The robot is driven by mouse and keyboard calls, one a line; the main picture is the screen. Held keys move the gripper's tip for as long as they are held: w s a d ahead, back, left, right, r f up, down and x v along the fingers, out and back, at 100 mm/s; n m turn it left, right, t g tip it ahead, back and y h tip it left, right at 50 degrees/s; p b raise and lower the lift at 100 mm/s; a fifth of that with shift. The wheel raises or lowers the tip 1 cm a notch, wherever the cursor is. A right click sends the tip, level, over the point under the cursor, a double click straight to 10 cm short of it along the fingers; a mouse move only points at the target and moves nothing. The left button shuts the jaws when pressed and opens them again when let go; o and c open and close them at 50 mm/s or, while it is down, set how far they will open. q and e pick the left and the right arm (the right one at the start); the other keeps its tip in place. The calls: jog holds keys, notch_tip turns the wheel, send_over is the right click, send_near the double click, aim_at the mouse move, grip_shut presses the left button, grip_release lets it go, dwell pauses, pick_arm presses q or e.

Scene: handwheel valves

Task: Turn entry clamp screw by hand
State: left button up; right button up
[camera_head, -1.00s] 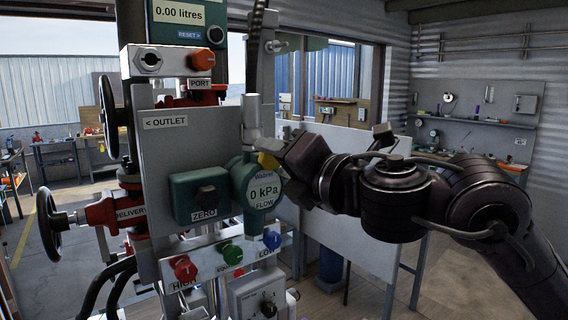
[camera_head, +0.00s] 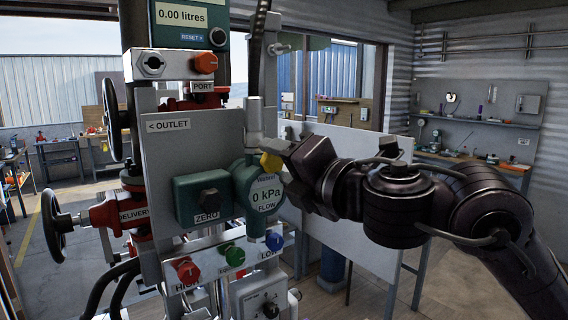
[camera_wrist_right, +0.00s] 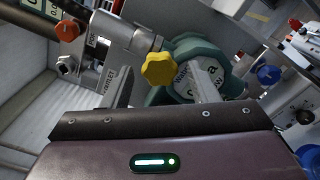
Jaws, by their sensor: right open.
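A yellow lobed knob (camera_head: 270,162), which looks like the clamp screw, sits beside the top of the round green gauge (camera_head: 262,190) reading 0 kPa, below a grey vertical pipe. My right gripper (camera_head: 287,160) comes in from the right, close beside the knob. In the wrist view the yellow knob (camera_wrist_right: 158,69) shows between the two spread grey fingers of my right gripper (camera_wrist_right: 164,82), with room on both sides. The gripper is open and holds nothing; I cannot tell how far the fingertips reach past the knob. My left gripper is not in view.
The panel carries a green ZERO box (camera_head: 203,198) and red, green and blue knobs (camera_head: 231,256) below. Red-bodied handwheel valves (camera_head: 58,224) stand at the left. A plain grey board (camera_head: 345,200) stands behind my right arm. A dark hose (camera_head: 256,70) hangs above the pipe.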

jog(key=p+v, duration=0.1)
jog(key=v, duration=0.5)
dwell(0.3)
